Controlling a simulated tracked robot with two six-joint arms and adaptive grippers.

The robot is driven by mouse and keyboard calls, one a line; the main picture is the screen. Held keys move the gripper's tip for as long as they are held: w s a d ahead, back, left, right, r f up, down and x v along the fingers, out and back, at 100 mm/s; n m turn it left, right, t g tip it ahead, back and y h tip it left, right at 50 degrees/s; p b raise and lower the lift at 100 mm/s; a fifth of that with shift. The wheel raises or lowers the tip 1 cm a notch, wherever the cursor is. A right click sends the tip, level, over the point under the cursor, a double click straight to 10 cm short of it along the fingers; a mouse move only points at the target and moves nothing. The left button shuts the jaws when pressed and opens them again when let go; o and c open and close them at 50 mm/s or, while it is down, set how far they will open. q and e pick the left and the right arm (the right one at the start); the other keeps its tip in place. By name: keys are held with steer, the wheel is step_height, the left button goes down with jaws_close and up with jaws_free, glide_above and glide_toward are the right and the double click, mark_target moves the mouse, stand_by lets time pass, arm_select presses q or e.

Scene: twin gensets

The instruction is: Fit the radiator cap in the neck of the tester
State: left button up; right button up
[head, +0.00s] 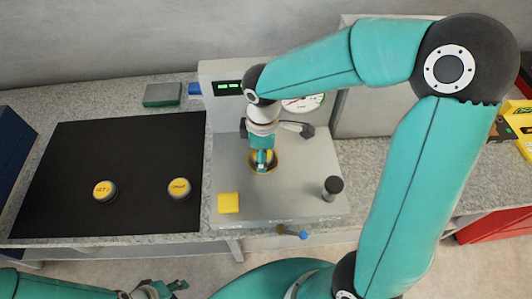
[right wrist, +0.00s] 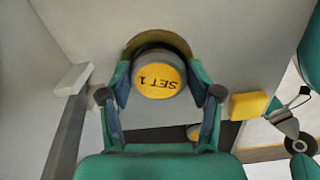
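The tester (head: 300,205) is a grey unit with a green-lit display and a round gauge (head: 303,103). Its brass-rimmed neck (head: 252,165) is mostly hidden under my right gripper (head: 263,160). In the right wrist view, my right gripper (right wrist: 160,88) has a finger on each side of a cap (right wrist: 157,80) with a yellow top marked SET 1. The brass rim (right wrist: 170,40) shows behind the cap. I cannot tell whether the cap is inside the neck or just above it. My left gripper (head: 165,290) is low at the picture's bottom left, empty, its fingers apart.
Two yellow-topped caps, one (head: 105,191) at left and one (head: 179,189) at right, sit on the black mat (head: 130,150). On the tester are a yellow block (head: 228,203) and a black-knobbed post (head: 333,187). A blue-handled valve (head: 292,232) sticks out in front.

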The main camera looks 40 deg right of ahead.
steer(key=shift+o, duration=0.4)
steer(key=shift+f, duration=0.8)
arm_select(q)
steer(key=shift+w+f, duration=0.15)
steer(key=shift+f, duration=0.1)
arm_select(e)
steer(key=shift+r, duration=0.15)
steer(key=shift+r+p, duration=0.55)
steer(key=shift+r, duration=0.05)
arm_select(q)
steer(key=shift+r, duration=0.8)
arm_select(e)
step_height(320, 180, up, 8)
steer(key=shift+f, duration=0.1)
steer(key=shift+w, duration=0.1)
